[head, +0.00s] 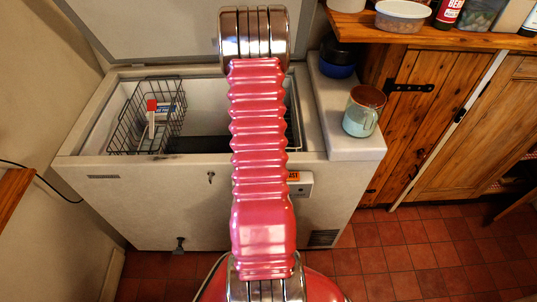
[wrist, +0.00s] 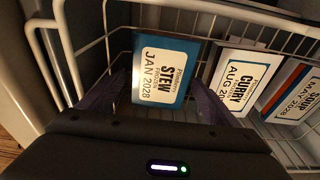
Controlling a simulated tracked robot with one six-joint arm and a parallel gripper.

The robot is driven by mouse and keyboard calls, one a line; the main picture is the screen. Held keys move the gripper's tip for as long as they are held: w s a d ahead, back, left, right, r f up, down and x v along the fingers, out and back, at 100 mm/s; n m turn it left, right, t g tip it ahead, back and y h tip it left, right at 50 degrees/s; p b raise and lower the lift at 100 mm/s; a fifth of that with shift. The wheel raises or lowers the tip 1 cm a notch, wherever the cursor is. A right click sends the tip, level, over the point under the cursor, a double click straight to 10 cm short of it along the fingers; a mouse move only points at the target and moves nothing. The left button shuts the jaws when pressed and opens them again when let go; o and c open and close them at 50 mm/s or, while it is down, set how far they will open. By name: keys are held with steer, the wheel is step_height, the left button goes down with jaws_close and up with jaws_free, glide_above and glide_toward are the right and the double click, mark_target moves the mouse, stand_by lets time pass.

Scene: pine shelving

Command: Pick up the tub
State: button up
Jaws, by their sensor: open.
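In the wrist view, a tub with a blue-edged white label reading STEW, JAN 2028 (wrist: 165,68) sits in a white wire basket (wrist: 178,6). My gripper (wrist: 160,92) is open, with one dark purple finger on each side of this tub. I cannot tell whether the fingers touch it. A tub labelled CURRY (wrist: 240,80) is just to its right, and a tub labelled SOUP (wrist: 295,97) is farther right. In the head view my gripper is not visible, and my pink arm covers the middle of the freezer.
The chest freezer (head: 185,205) stands with its lid raised. A dark wire basket (head: 125,120) hangs at its left, holding labelled items. A mug (head: 362,112) and a dark blue pot (head: 338,58) stand on the right ledge. A lidded clear container (head: 403,16) is on the wooden shelf.

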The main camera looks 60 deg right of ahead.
steer(key=shift+s+d+f, duration=0.15)
steer(key=shift+f, duration=1.3)
steer(key=shift+c, duration=0.3)
steer(key=c, duration=1.2)
steer(key=shift+r, duration=0.2)
step_height(320, 180, up, 18)
steer(key=shift+f, duration=0.15)
